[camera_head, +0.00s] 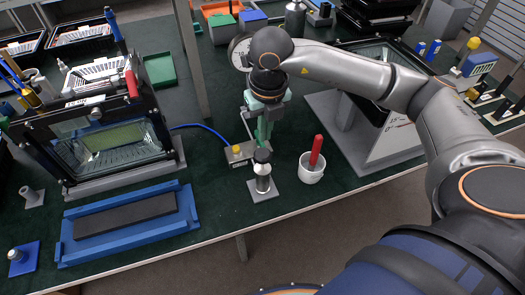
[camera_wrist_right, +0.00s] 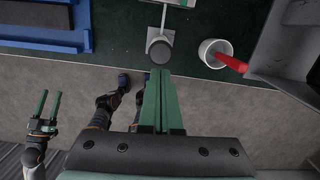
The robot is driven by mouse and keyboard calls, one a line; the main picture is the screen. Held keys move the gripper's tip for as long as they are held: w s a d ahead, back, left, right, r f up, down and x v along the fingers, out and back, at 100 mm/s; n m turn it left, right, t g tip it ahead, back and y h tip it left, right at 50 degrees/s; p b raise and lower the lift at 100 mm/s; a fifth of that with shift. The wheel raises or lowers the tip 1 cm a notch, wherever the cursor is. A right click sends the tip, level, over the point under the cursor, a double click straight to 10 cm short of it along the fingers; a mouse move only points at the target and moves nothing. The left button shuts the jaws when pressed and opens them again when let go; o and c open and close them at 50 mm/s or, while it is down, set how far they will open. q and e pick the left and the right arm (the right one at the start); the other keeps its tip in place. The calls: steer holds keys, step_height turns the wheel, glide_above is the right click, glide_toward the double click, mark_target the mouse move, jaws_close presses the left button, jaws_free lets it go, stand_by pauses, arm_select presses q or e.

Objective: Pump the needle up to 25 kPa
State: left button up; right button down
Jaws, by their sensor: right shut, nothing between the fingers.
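A hand pump with a round black knob (camera_head: 262,156) and a metal body (camera_head: 263,183) stands upright on a grey plate near the table's front edge. Its knob also shows in the right wrist view (camera_wrist_right: 161,51). My right gripper (camera_head: 263,143) is shut and empty, pointing down, with its green fingertips right at the knob; I cannot tell if they touch. In the right wrist view its fingers (camera_wrist_right: 159,73) lie together. A round white gauge (camera_head: 238,52) is partly hidden by my right arm; its needle is unreadable. My left gripper (camera_wrist_right: 47,94) hangs low, open and empty.
A white cup (camera_head: 311,174) with a red-handled tool (camera_head: 316,150) stands right of the pump. A block with a yellow button (camera_head: 237,151) joins a blue hose (camera_head: 207,129) to the floodlight housing (camera_head: 110,140). A blue tray (camera_head: 125,222) lies at left front.

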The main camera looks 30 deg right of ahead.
mark_target(263, 155)
steer(key=shift+w+f+b, duration=0.15)
steer(key=shift+f+b, duration=0.55)
steer(key=shift+f, duration=0.85)
steer(key=shift+w+f+b, duration=0.15)
steer(key=shift+f+b, duration=0.5)
steer(key=shift+f, duration=0.85)
